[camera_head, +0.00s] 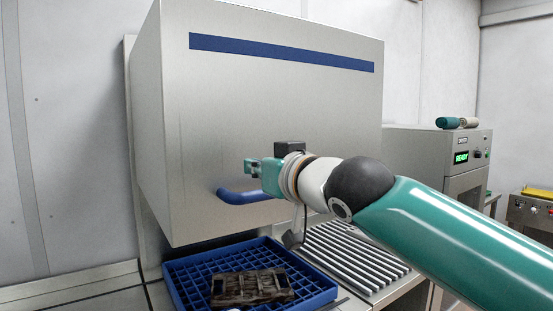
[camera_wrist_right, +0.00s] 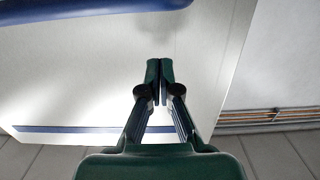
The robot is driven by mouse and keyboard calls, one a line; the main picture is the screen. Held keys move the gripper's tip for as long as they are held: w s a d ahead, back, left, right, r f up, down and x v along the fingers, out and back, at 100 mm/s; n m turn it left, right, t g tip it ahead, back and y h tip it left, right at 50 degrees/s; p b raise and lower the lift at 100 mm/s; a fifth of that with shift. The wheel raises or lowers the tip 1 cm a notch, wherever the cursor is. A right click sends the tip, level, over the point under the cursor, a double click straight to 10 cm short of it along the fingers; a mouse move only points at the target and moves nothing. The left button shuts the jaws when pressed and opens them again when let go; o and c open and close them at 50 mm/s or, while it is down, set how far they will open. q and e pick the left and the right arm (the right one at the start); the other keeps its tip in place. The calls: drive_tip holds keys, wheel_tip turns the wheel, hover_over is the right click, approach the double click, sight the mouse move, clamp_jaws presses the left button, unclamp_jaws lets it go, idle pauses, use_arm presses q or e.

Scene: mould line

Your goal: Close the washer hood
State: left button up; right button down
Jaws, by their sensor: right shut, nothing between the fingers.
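The washer hood (camera_head: 270,110) is a large grey metal box with a blue stripe near its top and a curved blue handle (camera_head: 240,196) low on its front. Its lower edge hangs above a blue rack, with a gap between them. My right gripper (camera_head: 250,168) is in front of the hood, just above the handle. In the right wrist view the gripper (camera_wrist_right: 160,68) is shut and empty, its fingertips together before the hood's face (camera_wrist_right: 80,90). The handle (camera_wrist_right: 90,10) lies across the top left there, apart from the fingers. My left gripper is not in view.
The blue rack (camera_head: 178,275) holds a dark brown mould-like block (camera_head: 250,288) under the hood. A slatted metal surface (camera_head: 350,255) lies right of it, under my right arm. A grey machine (camera_head: 440,150) with a green display stands behind at the right.

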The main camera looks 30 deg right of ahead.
drive_tip(key=f, duration=0.1)
drive_tip(key=w+f+b, duration=0.1)
drive_tip(key=f, duration=0.2)
drive_tip(key=shift+w, duration=0.3)
